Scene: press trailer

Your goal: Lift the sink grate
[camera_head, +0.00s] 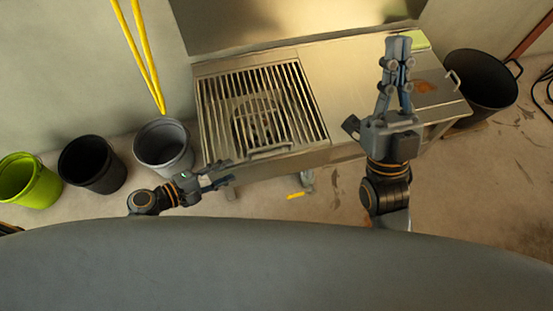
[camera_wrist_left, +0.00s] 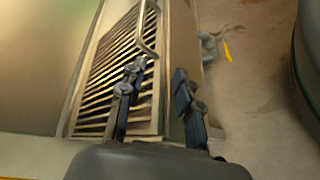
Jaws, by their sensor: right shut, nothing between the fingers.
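The sink grate (camera_head: 222,105) is a barred metal panel lying over the sink at the left part of the metal counter. A raised handle (camera_head: 270,149) sits at its front edge. The grate also shows in the left wrist view (camera_wrist_left: 105,85), with its handle (camera_wrist_left: 149,25) ahead of my fingers. My left gripper (camera_head: 226,177) is open, low in front of the sink's front left corner, apart from the handle; its fingers also show in the left wrist view (camera_wrist_left: 157,80). My right gripper (camera_head: 398,42) is shut and empty above the right part of the counter.
The metal counter (camera_head: 335,85) has a bare surface right of the grate. A grey bucket (camera_head: 163,146), a black bucket (camera_head: 90,165) and a green bucket (camera_head: 28,181) stand at left. A large black pot (camera_head: 485,85) stands at right. A yellow item (camera_head: 297,195) lies on the floor.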

